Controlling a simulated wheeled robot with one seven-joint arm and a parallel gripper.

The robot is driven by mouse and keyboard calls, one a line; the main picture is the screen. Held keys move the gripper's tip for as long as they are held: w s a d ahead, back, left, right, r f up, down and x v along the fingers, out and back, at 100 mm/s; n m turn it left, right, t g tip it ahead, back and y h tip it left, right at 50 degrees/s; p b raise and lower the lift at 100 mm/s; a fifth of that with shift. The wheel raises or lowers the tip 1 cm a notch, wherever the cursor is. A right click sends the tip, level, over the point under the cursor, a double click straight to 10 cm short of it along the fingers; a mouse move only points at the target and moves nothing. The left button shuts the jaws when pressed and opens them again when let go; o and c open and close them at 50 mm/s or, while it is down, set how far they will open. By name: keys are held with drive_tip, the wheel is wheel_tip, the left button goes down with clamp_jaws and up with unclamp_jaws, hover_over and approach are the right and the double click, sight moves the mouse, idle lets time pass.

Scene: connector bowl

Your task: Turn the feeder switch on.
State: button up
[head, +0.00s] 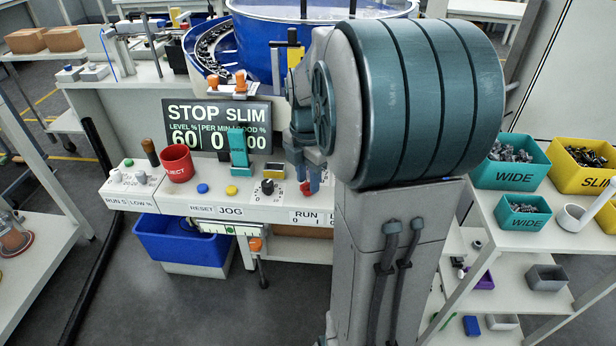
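The control panel (225,197) is a white sloped ledge with labelled controls. A label reading RUN with 0 and 1 (312,217) is on its front at the right. Just above that label a small red part (305,189) shows, perhaps the feeder switch; its setting cannot be made out. My arm hides much of this spot, and I cannot tell contact or finger gap. The display (217,127) reads STOP, SLIM, level 60 and per min 0.
A black knob (267,187), yellow button (231,190), blue button (202,188), red cup (177,163) and teal upright piece (238,150) stand left of my gripper. The blue feeder bowl (255,45) is behind. Bins of parts (512,172) are at right.

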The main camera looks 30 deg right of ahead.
clamp_jaws()
drive_tip(key=shift+m, duration=0.4)
drive_tip(key=m+p, duration=0.1)
drive_tip(key=m, duration=0.2)
drive_tip(key=shift+m, duration=0.4)
drive_tip(key=m+p, duration=0.1)
drive_tip(key=m, duration=0.3)
drive_tip(key=shift+r, duration=0.1)
drive_tip(key=m+p, duration=0.1)
drive_tip(key=m, duration=0.8)
drive_tip(key=shift+m, duration=0.3)
